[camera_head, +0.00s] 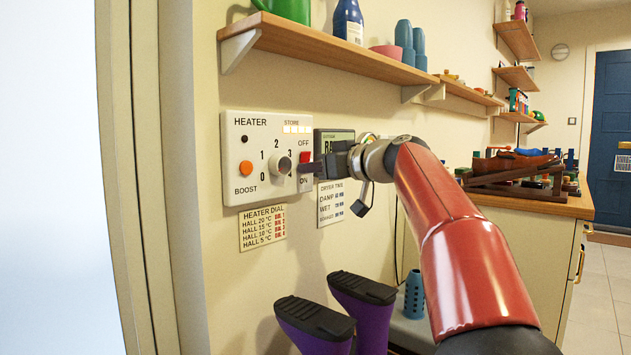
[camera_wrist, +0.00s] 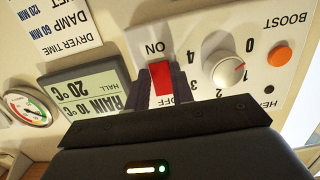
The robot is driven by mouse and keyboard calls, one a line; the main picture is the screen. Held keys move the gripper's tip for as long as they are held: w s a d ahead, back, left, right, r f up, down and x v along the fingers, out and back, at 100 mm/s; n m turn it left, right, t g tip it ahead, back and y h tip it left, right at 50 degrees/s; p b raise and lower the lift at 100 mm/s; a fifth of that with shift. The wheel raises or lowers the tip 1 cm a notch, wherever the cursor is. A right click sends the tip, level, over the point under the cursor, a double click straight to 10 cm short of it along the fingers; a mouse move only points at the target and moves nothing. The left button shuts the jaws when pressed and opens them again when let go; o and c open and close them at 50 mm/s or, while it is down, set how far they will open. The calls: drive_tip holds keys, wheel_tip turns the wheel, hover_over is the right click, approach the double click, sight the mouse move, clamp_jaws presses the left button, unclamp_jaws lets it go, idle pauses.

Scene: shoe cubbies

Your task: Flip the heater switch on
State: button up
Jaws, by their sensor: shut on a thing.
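The white heater panel (camera_head: 240,180) is on the wall at the left, with OFF printed above its red switch (camera_head: 306,156) and ON below. My gripper (camera_head: 308,167) reaches the switch from the right and covers part of it. In the wrist view, which is upside down, the red switch (camera_wrist: 161,80) lies between the two dark fingers of my gripper (camera_wrist: 161,74). The fingers are shut on it, one on each side. Which way the switch is tipped is hard to tell.
A white dial (camera_head: 280,165) and orange boost button (camera_head: 246,168) are left of the switch. A display (camera_head: 334,136) is close on the right. A wooden shelf (camera_head: 330,48) runs above; purple boots (camera_head: 362,305) stand below.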

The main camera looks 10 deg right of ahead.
drive_tip(key=o, duration=1)
drive_tip(key=shift+d, duration=0.1)
drive_tip(key=b+v, duration=0.1)
drive_tip(key=v, duration=0.6)
drive_tip(key=shift+s+d, duration=0.15)
drive_tip(key=shift+s, duration=0.2)
drive_tip(key=s+a+f+m+g+h+p, duration=0.3)
drive_tip(key=s+a+f, duration=0.3)
drive_tip(key=s+f, duration=0.1)
drive_tip(key=s+f+m+g+h+p, duration=0.1)
drive_tip(key=s+f+h, duration=0.1)
drive_tip(key=s+f, duration=0.6)
drive_tip(key=s+d+f+m+g+h+p, duration=0.1)
drive_tip(key=s+f+g+h+p, duration=0.1)
drive_tip(key=s+f, duration=0.6)
drive_tip(key=s+f+m+g+h+p, duration=0.1)
drive_tip(key=s+f+m+h+p, duration=0.1)
drive_tip(key=s+f, duration=0.6)
drive_tip(key=shift+s+d+f+g+h, duration=0.1)
drive_tip(key=shift+s+d+g+h, duration=0.1)
drive_tip(key=shift+s+g+h, duration=0.1)
